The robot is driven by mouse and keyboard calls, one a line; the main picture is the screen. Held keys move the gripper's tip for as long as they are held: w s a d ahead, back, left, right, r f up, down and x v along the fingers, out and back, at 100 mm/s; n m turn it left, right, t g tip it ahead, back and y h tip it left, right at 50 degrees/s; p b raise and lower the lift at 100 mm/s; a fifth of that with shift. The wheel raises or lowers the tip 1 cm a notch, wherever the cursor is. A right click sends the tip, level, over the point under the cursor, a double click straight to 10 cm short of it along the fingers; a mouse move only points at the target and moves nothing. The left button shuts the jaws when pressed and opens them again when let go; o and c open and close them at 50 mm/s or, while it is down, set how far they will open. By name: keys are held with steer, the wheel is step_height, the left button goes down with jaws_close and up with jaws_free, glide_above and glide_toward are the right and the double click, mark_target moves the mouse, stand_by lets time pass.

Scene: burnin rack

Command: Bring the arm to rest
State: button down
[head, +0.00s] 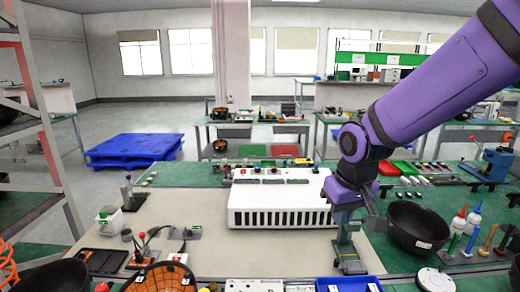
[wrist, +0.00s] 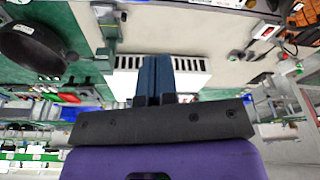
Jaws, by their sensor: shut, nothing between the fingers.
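My purple arm reaches in from the upper right in the head view and bends down at the elbow. Its end, my gripper (head: 343,214), hangs over the bench by the right end of the white slotted box (head: 280,205). In the wrist view my gripper (wrist: 156,62) shows its two blue fingers together, with nothing between them. The white box also shows beyond the fingers in the wrist view (wrist: 190,78). In the head view the gripper partly overlaps a green stand (head: 347,262) below it, and I cannot tell the gap between them.
A black bowl (head: 417,226) stands right of the gripper, with several bottles and screwdrivers beyond it. A blue bin (head: 348,284) is at the front edge. A blue press (head: 497,163) stands at the far right. The beige mat (head: 185,207) has bare room left of the box.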

steer(key=s+d+r+m+t, duration=0.1)
steer(key=s+d+r, duration=0.5)
steer(key=s, duration=0.2)
steer(key=s+d+r+m+t, duration=0.1)
steer(key=s+d+r+m, duration=0.1)
steer(key=s+d+r, duration=0.4)
steer(key=s+d, duration=0.1)
steer(key=s, duration=0.2)
steer(key=shift+s+d+r+t+h, duration=0.15)
steer(key=shift+s+r+t+h, duration=0.15)
steer(key=shift+t, duration=0.1)
